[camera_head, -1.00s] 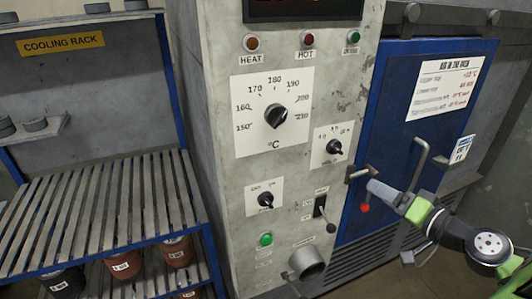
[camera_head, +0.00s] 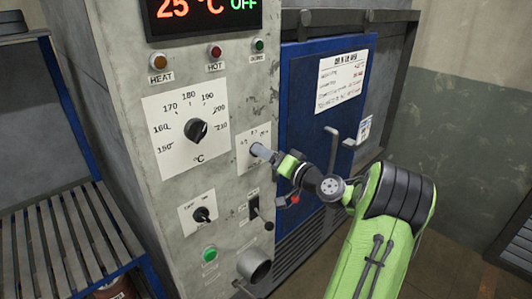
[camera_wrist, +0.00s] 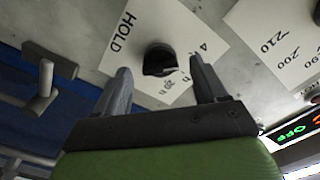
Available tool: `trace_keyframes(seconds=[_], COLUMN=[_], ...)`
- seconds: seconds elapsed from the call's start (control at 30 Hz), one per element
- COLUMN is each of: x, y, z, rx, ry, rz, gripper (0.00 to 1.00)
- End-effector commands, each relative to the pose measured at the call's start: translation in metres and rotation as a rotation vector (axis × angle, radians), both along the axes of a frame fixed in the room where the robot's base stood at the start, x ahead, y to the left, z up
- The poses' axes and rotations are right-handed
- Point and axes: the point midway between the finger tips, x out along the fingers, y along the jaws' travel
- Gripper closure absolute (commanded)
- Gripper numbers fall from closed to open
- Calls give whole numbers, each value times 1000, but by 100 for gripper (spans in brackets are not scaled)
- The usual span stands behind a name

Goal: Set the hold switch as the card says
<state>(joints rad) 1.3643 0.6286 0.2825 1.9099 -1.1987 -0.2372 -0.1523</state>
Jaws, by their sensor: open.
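The hold switch is a black knob (camera_wrist: 160,60) on a white plate (camera_wrist: 140,28) marked HOLD, with hour numbers. In the wrist view it lies between and just beyond my open fingers (camera_wrist: 161,84); I see no contact. In the head view my gripper (camera_head: 262,152) is in front of this plate (camera_head: 250,139) and hides the knob, so its setting is unclear there. A white card (camera_head: 342,80) hangs on the blue oven door; its print is too small to read. A smaller card (camera_head: 364,129) is beside the door handle.
The temperature dial (camera_head: 196,130) is left of the hold plate, with a smaller knob (camera_head: 201,214), a toggle (camera_head: 254,207) and a green button (camera_head: 209,254) below. The display (camera_head: 208,12) reads 25 °C OFF. The door handle (camera_head: 333,146) juts out at right.

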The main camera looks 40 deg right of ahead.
Motion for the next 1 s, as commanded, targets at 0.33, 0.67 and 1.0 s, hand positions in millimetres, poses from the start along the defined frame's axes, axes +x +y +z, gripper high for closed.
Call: trace_keyframes(seconds=[0.33,0.67,1.0], x=[10,9,9], y=[0,0,0], z=[0,0,0], rx=[-1,0,39], ry=[0,1,3], rz=[-1,-1,-1], gripper=[29,78,85])
